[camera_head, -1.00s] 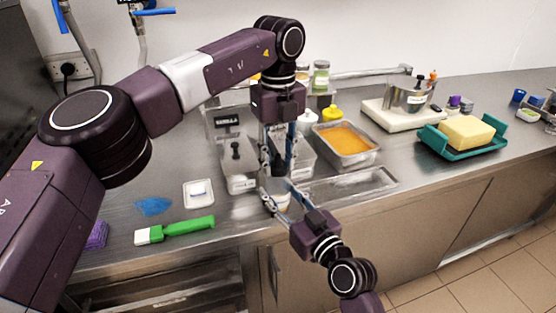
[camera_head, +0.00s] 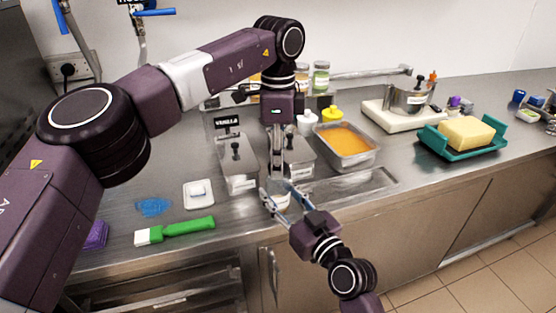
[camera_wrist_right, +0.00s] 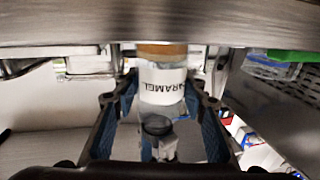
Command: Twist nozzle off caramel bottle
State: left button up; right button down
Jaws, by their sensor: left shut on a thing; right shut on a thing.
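The caramel bottle (camera_head: 281,201) is mostly hidden by my grippers in the head view. In the right wrist view its clear body with a white caramel label (camera_wrist_right: 163,78) shows between the blue-padded fingers of my right gripper (camera_wrist_right: 160,115). A dark cap or nozzle base (camera_wrist_right: 157,125) is at its lower end in that picture. My right gripper (camera_head: 276,194) is shut around the bottle at the counter's front edge. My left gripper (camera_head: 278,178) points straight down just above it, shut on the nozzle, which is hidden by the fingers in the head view.
Lidded metal pans (camera_head: 237,165) stand close behind the grippers, with an orange-filled pan (camera_head: 344,146) to their right. A green-handled brush (camera_head: 176,230) and a small white dish (camera_head: 199,194) lie left. A teal tray (camera_head: 458,152) holds a yellow block.

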pick_arm(q)
jog(key=shift+r, duration=0.15)
jog(key=shift+r, duration=1)
jog(key=shift+r, duration=2)
pick_arm(e)
jog(key=c, duration=1.1)
grip_release()
jog(key=shift+c, duration=0.2)
